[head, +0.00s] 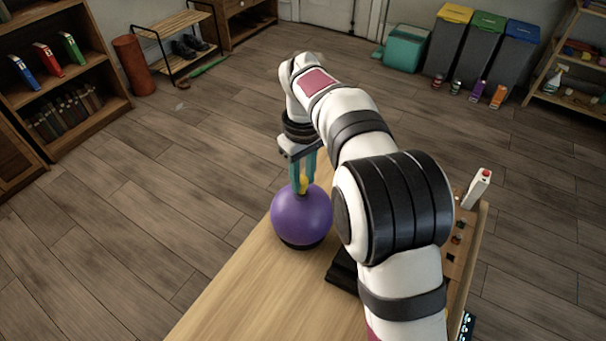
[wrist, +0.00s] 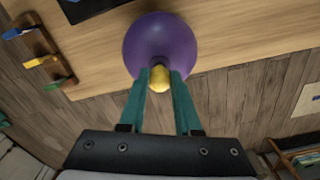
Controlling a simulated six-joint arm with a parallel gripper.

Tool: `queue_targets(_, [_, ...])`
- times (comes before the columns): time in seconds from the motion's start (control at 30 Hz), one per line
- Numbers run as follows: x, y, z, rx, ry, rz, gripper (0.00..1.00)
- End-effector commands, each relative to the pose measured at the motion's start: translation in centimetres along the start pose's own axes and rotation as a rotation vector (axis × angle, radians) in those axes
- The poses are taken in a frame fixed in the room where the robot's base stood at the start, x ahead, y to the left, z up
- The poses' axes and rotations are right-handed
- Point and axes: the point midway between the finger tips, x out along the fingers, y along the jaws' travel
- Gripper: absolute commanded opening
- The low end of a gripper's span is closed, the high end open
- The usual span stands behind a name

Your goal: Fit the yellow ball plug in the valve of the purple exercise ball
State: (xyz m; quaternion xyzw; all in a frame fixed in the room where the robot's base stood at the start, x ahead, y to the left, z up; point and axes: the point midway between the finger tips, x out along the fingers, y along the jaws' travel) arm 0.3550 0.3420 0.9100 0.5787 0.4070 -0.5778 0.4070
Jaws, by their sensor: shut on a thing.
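The purple exercise ball (head: 301,217) rests on a dark ring base (head: 302,243) on the wooden table; it also shows in the wrist view (wrist: 160,45). My gripper (head: 302,187) points down over the ball's top, its teal fingers on both sides of the yellow plug (head: 303,184). In the wrist view the yellow plug (wrist: 160,79) sits between the fingertips, which are shut on it. The plug is at or very close to the ball's surface. The valve is hidden, and I cannot tell whether the plug is in it.
The wooden table (head: 235,290) has free room left of and in front of the ball. A wooden rack with small coloured items (head: 457,238) stands at the table's right side. A white device with a red button (head: 480,187) is at its far end.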

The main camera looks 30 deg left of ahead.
Motion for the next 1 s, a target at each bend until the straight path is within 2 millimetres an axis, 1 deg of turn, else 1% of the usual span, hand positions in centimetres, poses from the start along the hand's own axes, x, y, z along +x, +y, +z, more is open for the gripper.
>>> queue_targets(0.33, [0.0,0.0,0.0,0.0,0.0,0.0,0.0])
queue_targets(1.0, [1.1,0.0,0.0,0.0,-0.001,0.0,0.0])
